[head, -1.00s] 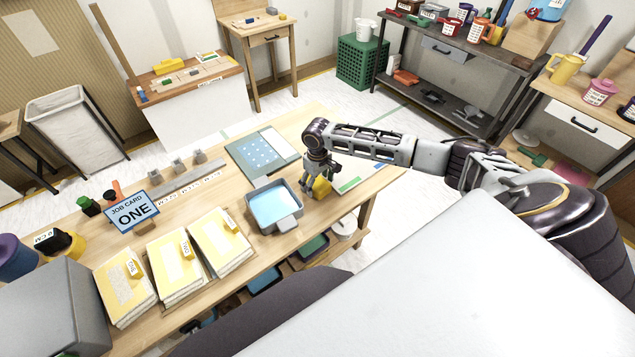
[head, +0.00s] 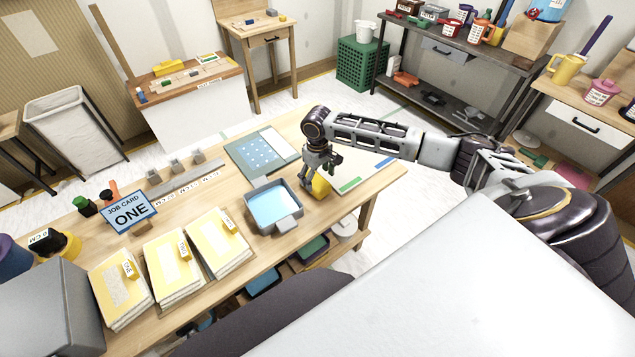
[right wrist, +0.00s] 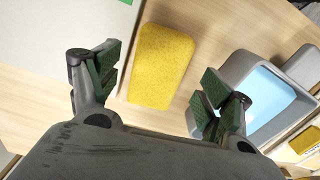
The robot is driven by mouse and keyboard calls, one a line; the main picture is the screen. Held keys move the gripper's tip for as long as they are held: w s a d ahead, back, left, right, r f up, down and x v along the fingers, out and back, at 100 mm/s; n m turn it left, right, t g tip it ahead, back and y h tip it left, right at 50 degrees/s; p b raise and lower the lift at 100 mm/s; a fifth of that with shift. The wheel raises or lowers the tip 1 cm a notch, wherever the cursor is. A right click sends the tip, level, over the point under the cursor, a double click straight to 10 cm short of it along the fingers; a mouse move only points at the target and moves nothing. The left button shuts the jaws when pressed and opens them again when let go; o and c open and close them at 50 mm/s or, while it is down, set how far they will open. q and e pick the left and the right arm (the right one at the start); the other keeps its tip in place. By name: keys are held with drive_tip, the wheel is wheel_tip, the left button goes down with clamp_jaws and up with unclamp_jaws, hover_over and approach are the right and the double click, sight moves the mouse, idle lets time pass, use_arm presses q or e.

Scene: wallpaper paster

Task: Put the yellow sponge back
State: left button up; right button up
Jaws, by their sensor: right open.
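The yellow sponge (head: 321,185) lies on the wooden table, between the grey tray and the white board, partly hidden by my right gripper in the head view. My right gripper (head: 319,182) is open above it and points down. In the right wrist view the sponge (right wrist: 160,66) lies flat on the table, in the gap between the open green-padded fingers (right wrist: 160,90) and mostly beyond their tips. No finger clearly touches it. The grey tray (head: 288,225) with light blue inside is just left of the sponge. My left gripper is not in view.
The white board (head: 372,168) with green and blue edge marks lies right of the sponge. A dotted blue sheet on a dark mat (head: 240,153) lies behind the tray. Yellow paper stacks (head: 170,270) and a job card sign (head: 131,212) are on the left.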

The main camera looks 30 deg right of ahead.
sight(317, 183)
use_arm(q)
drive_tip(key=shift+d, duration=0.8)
use_arm(e)
wheel_tip(317, 183, up, 10)
drive_tip(key=shift+s+a+r, duration=0.15)
drive_tip(key=shift+s+r, duration=0.05)
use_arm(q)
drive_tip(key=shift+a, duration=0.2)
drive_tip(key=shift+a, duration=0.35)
